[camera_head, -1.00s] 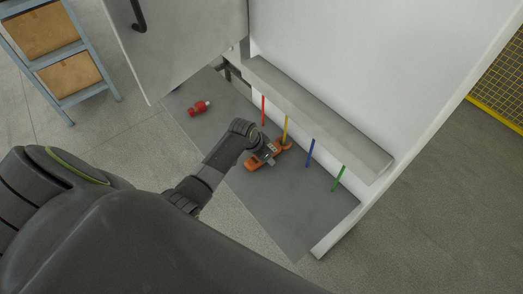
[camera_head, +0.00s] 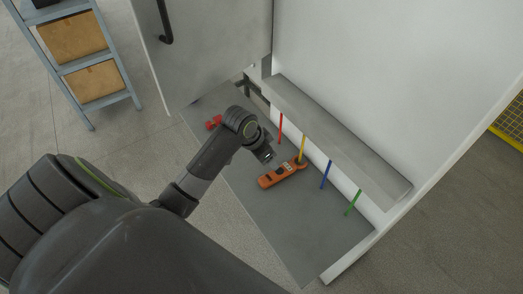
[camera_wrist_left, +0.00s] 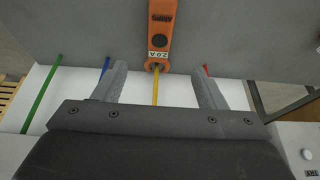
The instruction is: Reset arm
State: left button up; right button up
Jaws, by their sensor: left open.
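My left gripper (camera_head: 265,155) is open and empty, a little above and to the left of an orange clamp meter (camera_head: 278,176) on the grey shelf floor (camera_head: 285,225). In the left wrist view the two fingers (camera_wrist_left: 162,88) stand apart, with the clamp meter (camera_wrist_left: 160,35) lying beyond them. The meter's ring end is at the yellow wire (camera_head: 302,150); I cannot tell whether it closes fully around it. The yellow wire also shows between the fingers (camera_wrist_left: 156,92). My right gripper is not in view.
Red (camera_head: 281,128), blue (camera_head: 326,174) and green (camera_head: 353,202) wires hang from the grey ledge (camera_head: 335,135). A red object (camera_head: 213,123) lies behind my left arm. The open cabinet door (camera_head: 205,50) stands at upper left, near a shelf rack (camera_head: 75,50).

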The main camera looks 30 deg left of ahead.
pick_arm(q)
jog(key=shift+v, duration=1.75)
jog(key=s+a+f+n+y, duration=0.1)
jog(key=s+f+n+y, duration=0.15)
jog(key=s, duration=1.05)
jog(key=s+f+n+y, duration=0.1)
jog(key=s+f+n, duration=0.15)
jog(key=s, duration=0.95)
notch_tip(320, 180, down, 29)
jog(key=a+g+b, duration=0.2)
jog(key=b, duration=0.3)
jog(key=s+f+b, duration=0.2)
jog(key=s+f, duration=0.5)
jog(key=f, duration=0.3)
jog(key=s+d+f+b, duration=0.1)
jog(key=s+f+b, duration=0.1)
jog(key=s+f, duration=0.6)
notch_tip(320, 180, down, 2)
jog(key=shift+s+d+f+g+h, duration=0.15)
jog(key=shift+s+d+g+h, duration=0.15)
jog(key=shift+g+h, duration=0.1)
